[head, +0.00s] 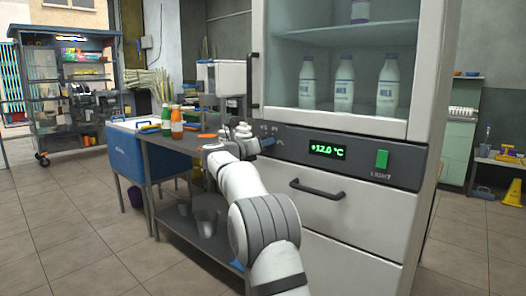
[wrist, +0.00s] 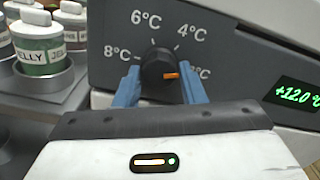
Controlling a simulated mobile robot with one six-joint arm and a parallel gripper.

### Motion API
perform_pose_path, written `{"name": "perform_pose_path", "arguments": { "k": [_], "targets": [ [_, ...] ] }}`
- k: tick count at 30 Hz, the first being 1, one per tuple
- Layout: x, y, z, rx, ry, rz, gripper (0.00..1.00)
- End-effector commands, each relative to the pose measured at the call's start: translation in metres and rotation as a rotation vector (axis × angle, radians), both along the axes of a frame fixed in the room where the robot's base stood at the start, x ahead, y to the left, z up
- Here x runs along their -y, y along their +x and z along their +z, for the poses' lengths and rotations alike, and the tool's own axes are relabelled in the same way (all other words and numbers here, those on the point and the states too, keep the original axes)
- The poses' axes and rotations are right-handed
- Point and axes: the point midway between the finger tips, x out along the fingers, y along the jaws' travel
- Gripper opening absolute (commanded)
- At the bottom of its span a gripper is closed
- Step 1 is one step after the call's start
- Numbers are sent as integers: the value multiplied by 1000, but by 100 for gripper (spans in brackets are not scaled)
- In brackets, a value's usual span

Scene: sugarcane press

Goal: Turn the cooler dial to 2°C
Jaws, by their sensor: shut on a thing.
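The cooler dial (wrist: 158,60) is a dark round knob on the grey control panel in the wrist view. Its orange mark points right, toward a "°C" label whose digit is hidden behind my right finger. The labels 8°C, 6°C and 4°C show around it. My gripper (wrist: 161,86) is shut on the dial, with one blue finger on each side. In the head view my gripper (head: 266,143) is at the left end of the cooler's panel, and my arm hides the dial. The green display (head: 327,150) reads +12.0 °C; it also shows in the wrist view (wrist: 297,93).
The cooler's glass door (head: 345,60) with milk bottles is above the panel, and a drawer handle (head: 317,189) sticks out below. A green light switch (head: 381,159) is to the right. A metal table (head: 180,143) with bottles and jars stands close on the left.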

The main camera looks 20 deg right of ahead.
Motion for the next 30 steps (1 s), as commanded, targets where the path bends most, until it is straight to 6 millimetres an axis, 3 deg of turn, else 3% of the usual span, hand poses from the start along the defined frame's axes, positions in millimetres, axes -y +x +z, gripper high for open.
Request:
{"name": "perform_pose_path", "arguments": {
  "k": [1,15,30],
  "targets": [
    [0,0,-8,28,23,-3,14],
    [0,1,-6,263,166,-4,14],
    [0,2,-4,304,191,-4,14]
  ]
}}
